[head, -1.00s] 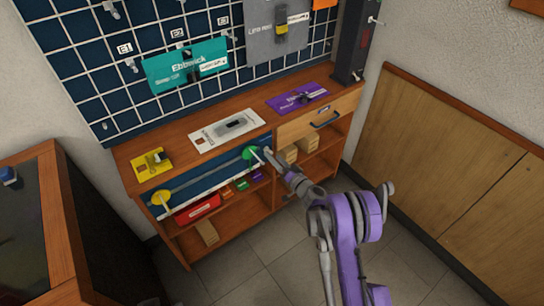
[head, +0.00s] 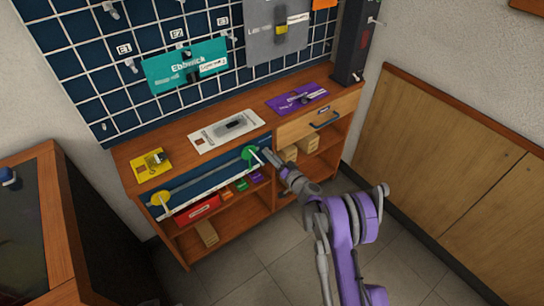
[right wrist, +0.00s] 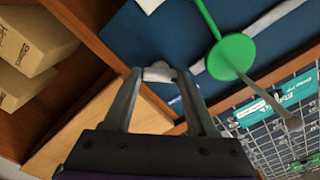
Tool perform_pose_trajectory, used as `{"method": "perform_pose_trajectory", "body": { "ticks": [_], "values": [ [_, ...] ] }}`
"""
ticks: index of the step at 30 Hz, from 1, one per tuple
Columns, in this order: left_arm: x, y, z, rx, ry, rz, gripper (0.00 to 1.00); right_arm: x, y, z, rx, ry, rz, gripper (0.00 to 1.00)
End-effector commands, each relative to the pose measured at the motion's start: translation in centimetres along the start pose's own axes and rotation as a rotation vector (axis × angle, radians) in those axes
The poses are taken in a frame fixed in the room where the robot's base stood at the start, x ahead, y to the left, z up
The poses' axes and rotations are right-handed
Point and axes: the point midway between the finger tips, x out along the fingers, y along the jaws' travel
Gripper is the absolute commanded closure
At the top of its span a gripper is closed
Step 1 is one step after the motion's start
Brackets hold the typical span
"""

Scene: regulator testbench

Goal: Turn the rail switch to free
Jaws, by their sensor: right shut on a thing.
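The rail (head: 205,182) is a pale strip along the blue front panel of the bench. A yellow disc (head: 160,198) is at its left end and a green disc (head: 249,152) near its right end. In the right wrist view the green disc (right wrist: 232,55) has a green rod and a grey pin. My right gripper (head: 266,154) is just right of the green disc. In the wrist view its fingers (right wrist: 160,76) are shut on a small pale grey piece (right wrist: 159,71) by the rail's end. I cannot read any switch marking. My left gripper is not in view.
The bench top (head: 192,121) carries yellow, white and purple (head: 298,97) plates. Below are a drawer (head: 318,121), cardboard boxes (head: 289,154) and a red box (head: 197,210). A grid board with a teal panel (head: 186,66) stands behind. The floor in front is clear.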

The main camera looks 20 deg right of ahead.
Motion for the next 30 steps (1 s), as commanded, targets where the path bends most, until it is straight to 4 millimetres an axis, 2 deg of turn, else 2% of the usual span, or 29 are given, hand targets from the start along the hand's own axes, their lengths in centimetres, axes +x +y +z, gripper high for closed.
{"method": "perform_pose_trajectory", "body": {
  "ticks": [8, 14, 30],
  "values": [
    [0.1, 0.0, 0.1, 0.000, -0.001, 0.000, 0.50, 0.0, 0.0, 0.0, 0.029, 0.000, 0.000, 0.98],
    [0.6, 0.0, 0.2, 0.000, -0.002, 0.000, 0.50, 0.0, 0.1, 0.1, 0.125, -0.001, 0.000, 0.98],
    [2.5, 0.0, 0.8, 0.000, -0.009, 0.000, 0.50, 0.0, 0.1, 0.1, 0.613, -0.002, -0.001, 0.98]
  ]
}}
